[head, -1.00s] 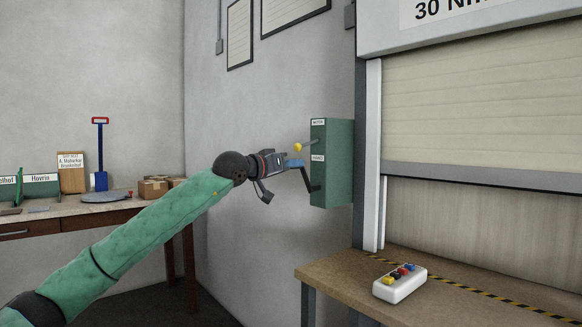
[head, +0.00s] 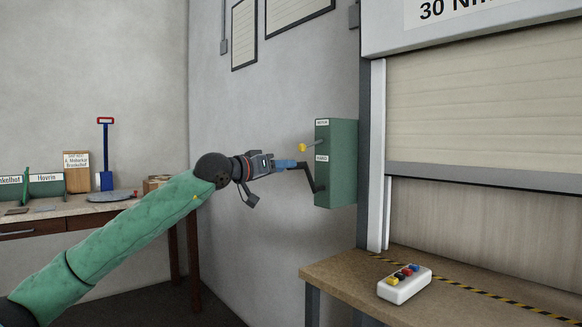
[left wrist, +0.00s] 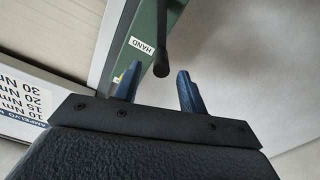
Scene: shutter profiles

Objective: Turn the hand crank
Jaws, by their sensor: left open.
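The hand crank (head: 311,177) is a dark bent arm on the side of a green box (head: 341,170) on the wall. Its grip end points left, towards my left gripper (head: 291,164). My left gripper has blue fingertips and is open, at the level of the grip. In the left wrist view, the dark rounded end of the crank grip (left wrist: 161,66) lies just ahead of the gap between the open fingertips (left wrist: 158,77). I see no finger closed on it. My right gripper is not in view.
A lever with a yellow knob (head: 303,147) sticks out of the box just above the crank. A wooden bench (head: 345,275) with a white button box (head: 404,284) stands below right. A roller shutter (head: 480,110) is at right. Another table (head: 100,215) is at left.

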